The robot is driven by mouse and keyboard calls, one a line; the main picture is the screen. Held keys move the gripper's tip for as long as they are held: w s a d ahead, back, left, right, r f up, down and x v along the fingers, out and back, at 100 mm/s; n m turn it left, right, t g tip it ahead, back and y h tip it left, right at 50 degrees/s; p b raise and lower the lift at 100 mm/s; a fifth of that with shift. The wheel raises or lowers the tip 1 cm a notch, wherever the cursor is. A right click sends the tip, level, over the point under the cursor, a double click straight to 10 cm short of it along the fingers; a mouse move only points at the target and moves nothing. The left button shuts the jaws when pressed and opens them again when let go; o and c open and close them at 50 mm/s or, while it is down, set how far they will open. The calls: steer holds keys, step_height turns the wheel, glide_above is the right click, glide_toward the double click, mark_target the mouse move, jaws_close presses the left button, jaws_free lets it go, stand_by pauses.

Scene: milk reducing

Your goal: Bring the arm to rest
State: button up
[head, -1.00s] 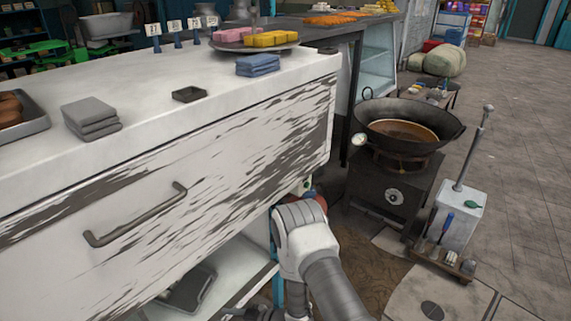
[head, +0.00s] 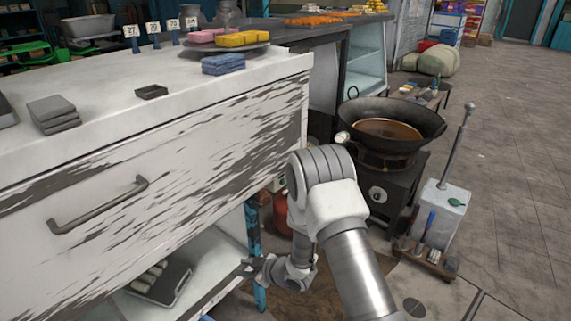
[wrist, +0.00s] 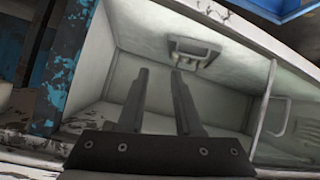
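My arm (head: 340,220) reaches forward in the head view, bent at a large grey-white joint beside the white cabinet's right end. The gripper end hangs low near the cabinet's open lower shelf, and its fingers are hard to make out there. In the wrist view my gripper (wrist: 160,72) shows two dark fingers standing apart with nothing visible between them.
The worn white cabinet (head: 190,150) fills the left, with a drawer handle (head: 98,205) and a tray (head: 160,280) on its lower shelf. A blue post (head: 254,250) stands close to my arm. A wok (head: 390,125) on a stove stands to the right. Floor at far right is clear.

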steer(key=w+d+r+m+t+h, duration=0.1)
steer(key=w+d+r+m+h, duration=0.15)
steer(key=d+r, duration=0.4)
steer(key=w+d+r+m+t+h, duration=0.1)
steer(key=w+d+r+h, duration=0.15)
steer(key=r, duration=0.65)
steer(key=s+d+r+m+h, duration=0.2)
steer(key=s+d+r, duration=0.1)
steer(key=d+r, duration=0.35)
steer(key=s+d+r+m+h, duration=0.25)
steer(key=d+r, duration=0.25)
steer(key=r, duration=0.3)
steer(key=s+d+r+m+g, duration=0.1)
steer(key=s+d+r+m, duration=0.15)
steer(key=s, duration=0.65)
steer(key=s+d+r+m+g, duration=0.1)
steer(key=s+r, duration=0.2)
steer(key=s, duration=0.5)
steer(key=s+d+r+m+g, duration=0.1)
steer(key=s+d+r+m, duration=0.1)
steer(key=s, duration=0.7)
step_height(320, 180, up, 20)
steer(key=p, duration=2)
steer(key=shift+s+r, duration=0.25)
steer(key=shift+s, duration=0.1)
